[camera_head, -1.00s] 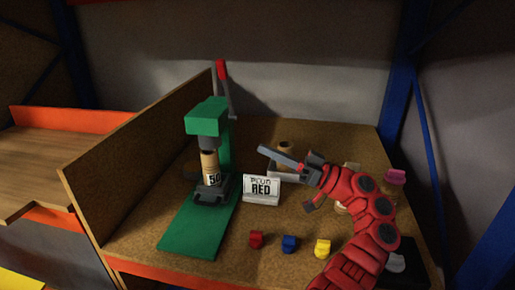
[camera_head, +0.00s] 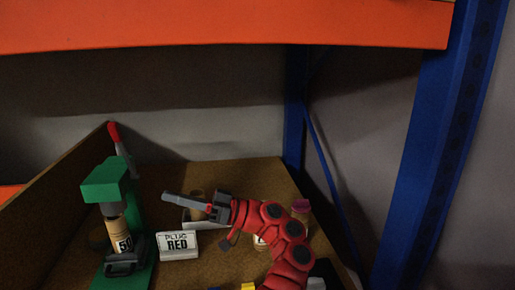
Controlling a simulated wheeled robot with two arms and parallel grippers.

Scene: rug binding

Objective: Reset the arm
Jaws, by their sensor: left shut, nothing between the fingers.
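My left arm is red and reaches up from the bottom edge. My left gripper (camera_head: 168,196) points left and is shut with nothing in it. It is in front of a tan cylinder (camera_head: 197,199) in a pale holder and above the white sign (camera_head: 178,246) reading "PLUG RED". The green press (camera_head: 104,188), with a red-tipped lever (camera_head: 114,132), stands to the left, apart from the gripper. A tan roll marked "50" (camera_head: 120,236) stands upright under its head. My right gripper is out of view.
An orange shelf beam (camera_head: 220,28) spans the top. Blue posts (camera_head: 430,140) stand at the right. A brown board wall (camera_head: 60,190) rises at left. A pink-topped object (camera_head: 301,206) is behind my arm. A yellow block (camera_head: 248,287) is cut off at the bottom.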

